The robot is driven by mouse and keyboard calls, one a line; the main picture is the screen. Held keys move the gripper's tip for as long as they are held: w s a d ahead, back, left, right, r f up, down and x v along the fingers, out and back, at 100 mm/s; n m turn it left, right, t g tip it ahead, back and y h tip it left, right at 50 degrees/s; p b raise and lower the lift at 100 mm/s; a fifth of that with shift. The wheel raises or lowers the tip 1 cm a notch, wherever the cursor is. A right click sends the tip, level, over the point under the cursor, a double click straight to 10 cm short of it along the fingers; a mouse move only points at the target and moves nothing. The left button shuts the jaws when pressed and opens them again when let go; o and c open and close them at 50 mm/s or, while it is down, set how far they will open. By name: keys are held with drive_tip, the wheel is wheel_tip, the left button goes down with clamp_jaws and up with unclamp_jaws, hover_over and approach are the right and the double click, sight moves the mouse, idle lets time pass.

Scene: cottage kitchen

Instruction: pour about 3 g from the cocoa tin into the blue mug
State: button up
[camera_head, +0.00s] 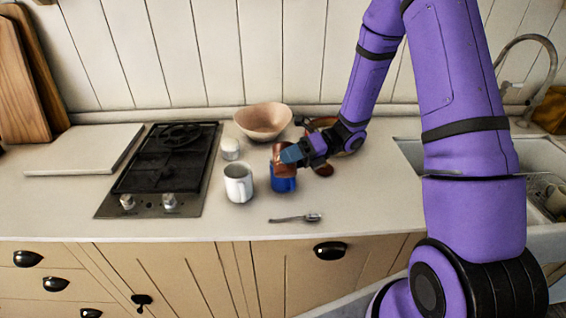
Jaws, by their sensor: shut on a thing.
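The blue mug (284,184) stands on the white counter, right of the white mug. The brown cocoa tin (279,166) is held just above the blue mug and hides the mug's rim. My gripper (290,155) is shut on the tin, reaching in from the right. The tin looks tilted, but I cannot tell its exact angle. I cannot see into the tin or the mug, nor whether any powder is falling.
A white mug (238,184) stands close on the left, with a small white jar (230,149) behind it. A wooden bowl (263,121) is at the back. A spoon (295,218) lies in front. The black hob (165,160) is left, the sink (408,152) right.

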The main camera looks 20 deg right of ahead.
drive_tip(key=shift+r+m, duration=0.2)
drive_tip(key=shift+m, duration=0.2)
idle(1.2)
drive_tip(key=shift+w+f+m+g+y, duration=0.1)
drive_tip(key=shift+f+m+g+y, duration=0.35)
drive_tip(key=shift+m, duration=0.25)
idle(1.8)
drive_tip(key=shift+w+d+r+m+y+p, duration=0.25)
drive_tip(key=shift+w+r+m+y+p, duration=0.15)
drive_tip(key=shift+w+m+p, duration=0.3)
idle(1.8)
drive_tip(key=shift+r+m, duration=0.2)
drive_tip(key=shift+m, duration=0.3)
idle(0.9)
